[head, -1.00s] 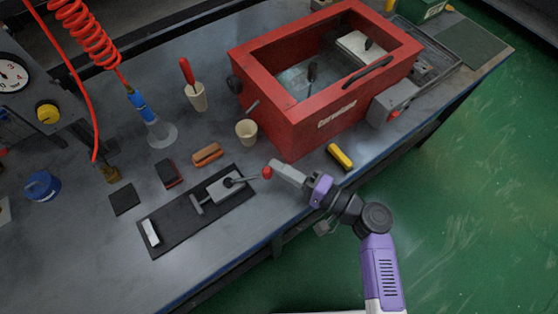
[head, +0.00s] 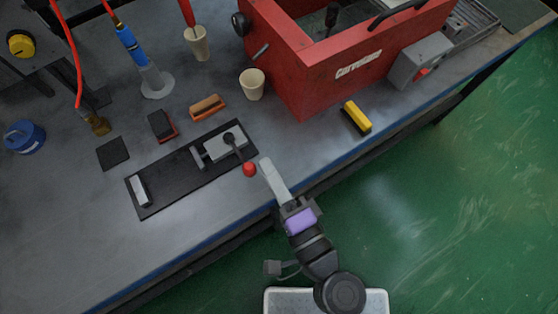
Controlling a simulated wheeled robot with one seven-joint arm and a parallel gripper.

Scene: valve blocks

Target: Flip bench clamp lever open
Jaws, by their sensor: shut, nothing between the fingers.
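The bench clamp (head: 215,148) sits on a black base plate (head: 180,183) near the bench's front edge. Its dark lever (head: 239,152) runs from a pivot on the grey block down toward the front edge, across the plate's long side. The lever ends in a red knob (head: 249,170), which is past the plate's front edge. My gripper (head: 266,164) is shut and empty, with its pale fingers just right of the red knob. I cannot tell whether they touch it. A small pale block (head: 140,190) is at the plate's left end.
A red cabinet (head: 340,75) stands behind right. A yellow-and-black object (head: 357,117) lies right of my gripper. A beige cup (head: 252,84), a brown brush-like block (head: 207,107) and a dark red-edged block (head: 162,126) lie behind the clamp. The bench left of the plate's front is clear.

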